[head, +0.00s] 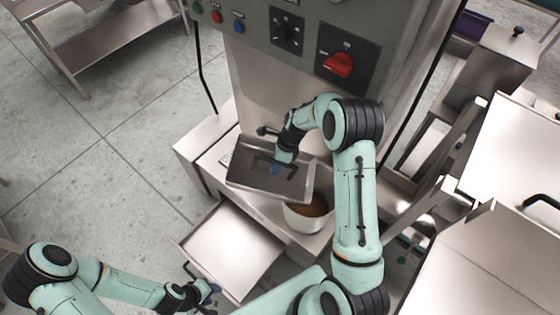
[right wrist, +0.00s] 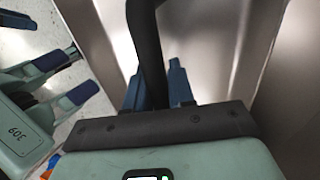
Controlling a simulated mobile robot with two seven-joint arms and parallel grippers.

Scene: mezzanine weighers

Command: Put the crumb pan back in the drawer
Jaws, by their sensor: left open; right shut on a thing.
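The crumb pan (head: 240,178) is a shallow grey metal tray with a dark bar handle (right wrist: 148,45). My right gripper (head: 276,168) is shut on this handle and holds the pan above the open drawer's back end and partly over a white bucket. In the right wrist view the blue fingertips (right wrist: 155,85) close around the dark bar. The open drawer (head: 232,248) is pulled out at the machine's base and its visible inside looks bare. My left gripper (head: 210,290) is open and empty near the drawer's front handle (head: 192,272); it also shows in the right wrist view (right wrist: 68,78).
The white bucket (head: 291,216) with brown contents stands on the base right of the drawer. The machine's panel carries a red rotary switch (head: 338,65) and several buttons. Steel bins (head: 520,140) stand at the right. The floor (head: 120,170) at left is clear.

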